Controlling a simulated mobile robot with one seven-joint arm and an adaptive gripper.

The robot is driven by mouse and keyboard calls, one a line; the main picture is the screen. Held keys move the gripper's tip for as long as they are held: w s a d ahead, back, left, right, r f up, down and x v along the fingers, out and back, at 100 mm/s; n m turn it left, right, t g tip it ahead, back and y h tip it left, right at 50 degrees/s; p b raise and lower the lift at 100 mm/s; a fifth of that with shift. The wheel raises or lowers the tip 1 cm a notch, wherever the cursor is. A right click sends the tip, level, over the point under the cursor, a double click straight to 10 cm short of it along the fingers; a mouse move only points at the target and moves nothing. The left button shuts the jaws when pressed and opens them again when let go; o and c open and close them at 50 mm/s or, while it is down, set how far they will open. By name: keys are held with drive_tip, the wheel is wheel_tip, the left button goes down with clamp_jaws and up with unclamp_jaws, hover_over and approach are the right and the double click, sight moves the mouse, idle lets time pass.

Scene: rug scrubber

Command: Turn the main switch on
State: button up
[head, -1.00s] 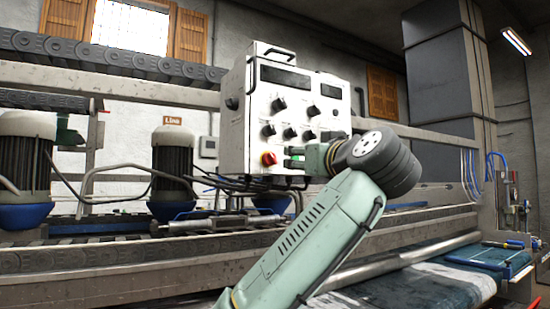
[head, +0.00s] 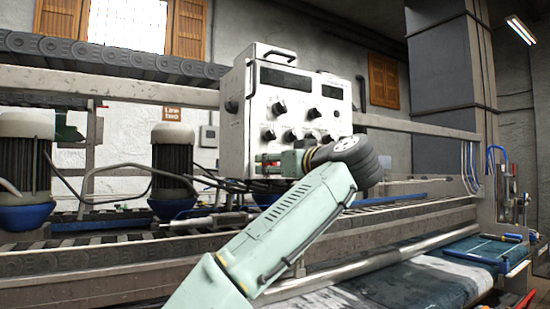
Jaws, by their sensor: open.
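The white control box (head: 236,118) stands on the machine frame, with several black knobs on its front. The red main switch (head: 269,163) is at the lower left of that front. Only bits of red show, because my gripper (head: 266,159) is in front of it. My gripper is open, and its fingers point left across the switch, very close to it. I cannot tell whether the fingers touch the switch or lie around it. The switch's turned position is hidden.
Several other knobs (head: 290,135) sit just above my gripper. Cables (head: 215,180) hang below the box. The roller and wet belt (head: 400,270) run along the lower right. Motors with blue bases (head: 172,165) stand at the left.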

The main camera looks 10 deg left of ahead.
drive_tip(key=shift+w+a, duration=0.2)
drive_tip(key=shift+c, duration=0.6)
clamp_jaws()
